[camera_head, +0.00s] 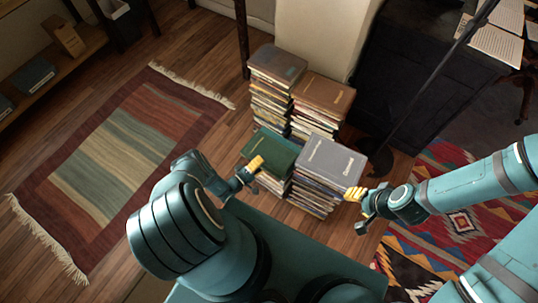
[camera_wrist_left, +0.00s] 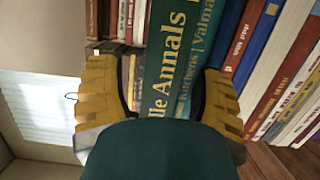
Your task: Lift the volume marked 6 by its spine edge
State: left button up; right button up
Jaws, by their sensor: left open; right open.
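No mark 6 can be read on any book in either view. A green book (camera_head: 272,150) lies on top of the front left stack, and my left gripper (camera_head: 253,166) is at its left edge. My right gripper (camera_head: 357,195) is open beside the front right stack, apart from the books.
A grey book (camera_head: 331,160) tops the front right stack. Behind stand stacks topped by a brown book (camera_head: 323,95) and a dark book (camera_head: 277,64). A striped rug (camera_head: 120,150) lies left, a patterned rug (camera_head: 465,225) right. A black desk (camera_head: 410,90) stands behind right.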

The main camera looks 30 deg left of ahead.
pick_arm(q)
jog(key=shift+w, duration=0.1)
grip_shut()
dwell(0.4)
